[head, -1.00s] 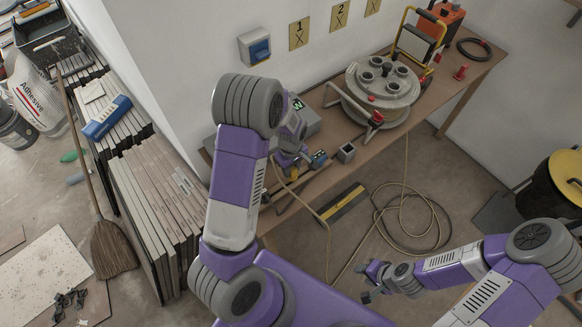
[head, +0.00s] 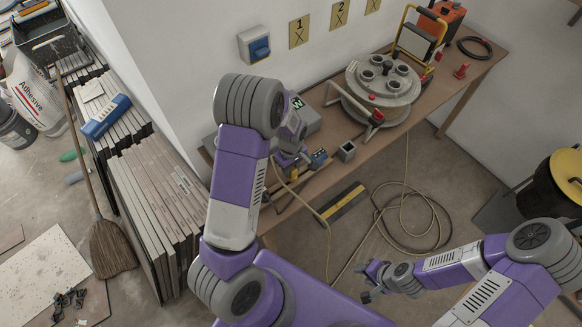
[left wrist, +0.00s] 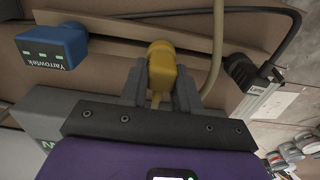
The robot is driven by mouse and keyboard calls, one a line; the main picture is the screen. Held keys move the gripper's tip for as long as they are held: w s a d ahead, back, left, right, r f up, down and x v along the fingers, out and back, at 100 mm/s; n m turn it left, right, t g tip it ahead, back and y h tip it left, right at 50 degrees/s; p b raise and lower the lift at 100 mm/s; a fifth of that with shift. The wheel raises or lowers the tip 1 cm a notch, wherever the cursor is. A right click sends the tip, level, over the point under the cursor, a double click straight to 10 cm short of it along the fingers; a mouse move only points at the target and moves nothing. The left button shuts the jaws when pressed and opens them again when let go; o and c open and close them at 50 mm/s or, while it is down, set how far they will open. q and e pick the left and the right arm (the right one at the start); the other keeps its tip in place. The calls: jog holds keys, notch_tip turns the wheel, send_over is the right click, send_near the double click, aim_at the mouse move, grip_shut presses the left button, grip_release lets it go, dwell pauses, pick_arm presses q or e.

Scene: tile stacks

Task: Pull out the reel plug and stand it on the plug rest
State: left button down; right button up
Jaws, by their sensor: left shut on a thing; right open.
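The yellow reel plug (left wrist: 161,68), with a beige cable, is between the fingers of my left gripper (left wrist: 160,84), which is shut on it. In the head view my left gripper (head: 291,164) is low over the near left part of the bench, partly hidden by my arm. I cannot tell whether the plug is still seated in a socket. A small grey open-topped block (head: 347,152), which looks like the plug rest, stands to the right near the bench's front edge. The cable reel (head: 378,96) stands further right. My right gripper (head: 371,278) is open and empty, away from the bench.
A blue plug-like block marked Yarrowtek (left wrist: 52,47) and a black plug labelled Lamp (left wrist: 240,70) flank the yellow plug. A grey box marked W (head: 308,118) sits behind. Beige cable (head: 402,248) loops on the floor. Bench (head: 425,107) space between block and reel is narrow.

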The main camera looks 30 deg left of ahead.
pick_arm(q)
jog(key=shift+f+b, duration=0.6)
jog(key=shift+f, duration=0.2)
jog(key=c, duration=0.7)
grip_release()
jog(key=shift+c, duration=0.2)
jog(key=shift+r, duration=0.15)
jog(key=shift+r+p, duration=2.5)
jog(key=shift+r, duration=0.45)
notch_tip(320, 180, up, 8)
jog(key=shift+f+p, duration=0.2)
jog(key=shift+p, duration=0.1)
